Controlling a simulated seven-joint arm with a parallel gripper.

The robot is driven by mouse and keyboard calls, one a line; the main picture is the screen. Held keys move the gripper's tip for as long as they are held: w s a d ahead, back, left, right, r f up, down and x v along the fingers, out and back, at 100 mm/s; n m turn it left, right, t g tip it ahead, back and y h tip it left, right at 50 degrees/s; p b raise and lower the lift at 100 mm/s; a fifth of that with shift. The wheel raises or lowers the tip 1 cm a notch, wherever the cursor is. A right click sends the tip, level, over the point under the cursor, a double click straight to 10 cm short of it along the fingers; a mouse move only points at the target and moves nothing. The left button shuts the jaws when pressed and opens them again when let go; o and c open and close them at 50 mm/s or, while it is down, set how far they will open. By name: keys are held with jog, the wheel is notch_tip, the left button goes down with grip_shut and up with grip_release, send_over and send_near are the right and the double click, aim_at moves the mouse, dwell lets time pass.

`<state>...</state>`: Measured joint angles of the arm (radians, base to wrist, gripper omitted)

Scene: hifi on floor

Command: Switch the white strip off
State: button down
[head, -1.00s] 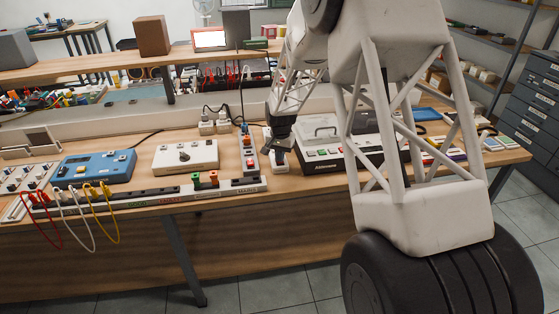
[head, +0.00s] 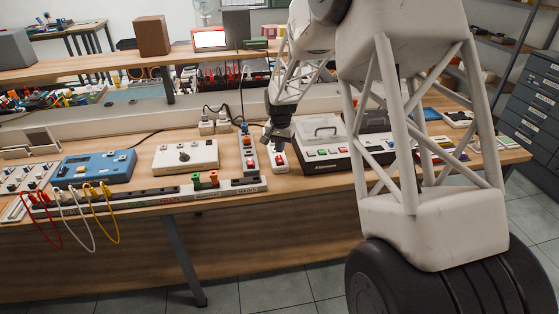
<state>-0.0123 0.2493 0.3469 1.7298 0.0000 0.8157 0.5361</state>
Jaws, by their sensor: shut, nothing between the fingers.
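A short white strip (head: 280,164) with a red switch lies near the front of the bench, just left of the black-and-white device. My gripper (head: 279,144) is shut and empty, pointing down over the back part of this strip and hiding it. I cannot tell whether the fingertips touch it. A second pale strip (head: 249,167) lies just to the left, with a blue plug and a reddish switch on it. The rocker positions are too small to read.
A device with a clear lid (head: 322,155) stands close on the right. A white box with a dark knob (head: 186,156) and a blue meter (head: 95,168) are to the left. A long dark socket rail (head: 150,195) runs along the front edge. White plug adapters (head: 215,126) stand behind.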

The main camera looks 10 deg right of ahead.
aim_at(281, 162)
jog(key=shift+r, duration=1.4)
jog(key=s+d+r+n+t, duration=0.1)
jog(key=s+r+n, duration=0.1)
jog(key=s+r, duration=0.9)
jog(key=s+r+n, duration=0.1)
jog(key=s+r, duration=0.5)
jog(key=s, duration=0.9)
jog(key=s+n+t, duration=0.1)
jog(key=s+n, duration=0.1)
jog(key=s, duration=2.2)
jog(key=shift+s+d+r+n+t, duration=0.2)
jog(key=shift+s+r+n+t, duration=0.1)
jog(key=shift+r+n, duration=0.1)
